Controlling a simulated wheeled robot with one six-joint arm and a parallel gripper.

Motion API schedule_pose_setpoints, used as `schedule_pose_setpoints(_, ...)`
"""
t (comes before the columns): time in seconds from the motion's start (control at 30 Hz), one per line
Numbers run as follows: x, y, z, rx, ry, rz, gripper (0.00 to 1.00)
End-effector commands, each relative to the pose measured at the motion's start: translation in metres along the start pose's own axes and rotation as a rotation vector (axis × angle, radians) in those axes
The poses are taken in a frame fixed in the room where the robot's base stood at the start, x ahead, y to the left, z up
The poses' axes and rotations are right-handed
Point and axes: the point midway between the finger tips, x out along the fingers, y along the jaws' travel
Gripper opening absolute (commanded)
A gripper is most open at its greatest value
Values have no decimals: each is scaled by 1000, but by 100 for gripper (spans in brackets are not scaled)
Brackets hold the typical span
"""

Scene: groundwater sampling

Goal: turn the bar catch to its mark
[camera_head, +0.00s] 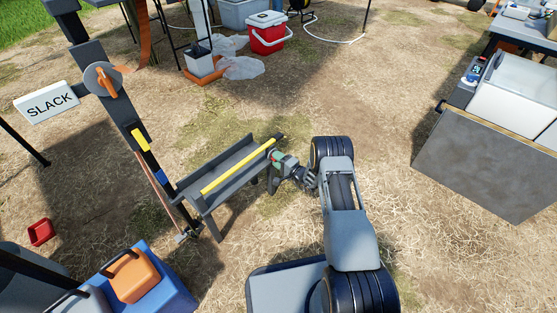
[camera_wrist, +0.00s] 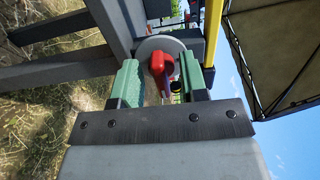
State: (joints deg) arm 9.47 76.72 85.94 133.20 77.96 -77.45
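A red bar catch (camera_wrist: 163,68) on a round grey plate (camera_wrist: 150,48) shows in the wrist view, at the end of a dark grey trough (camera_head: 225,172). My gripper (camera_wrist: 160,82) is open, with its green-padded fingers on either side of the red bar. A gap shows between the left finger and the bar. The bar's right part lies close to the right finger, and I cannot tell whether they touch. In the head view, my gripper (camera_head: 279,160) is at the trough's right end and largely hides the catch. I cannot make out its mark.
A yellow rod (camera_head: 240,165) lies along the trough. A slanted dark post (camera_head: 120,105) with an orange lever (camera_head: 105,80) and a SLACK sign (camera_head: 48,102) stands left. A blue box (camera_head: 165,285) is at lower left. A grey panel (camera_head: 480,160) stands right, with open ground before it.

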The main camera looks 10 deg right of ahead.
Motion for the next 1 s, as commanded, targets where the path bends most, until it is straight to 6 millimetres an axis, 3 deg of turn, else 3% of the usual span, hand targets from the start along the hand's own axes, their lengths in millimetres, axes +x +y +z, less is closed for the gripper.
schedule_pose_setpoints(0.4,0,0,0,0,0,0,0)
schedule_pose_setpoints(0.57,0,2,0,-48,0,0,0)
schedule_pose_setpoints(1.0,-1,4,-6,-800,4,1,0)
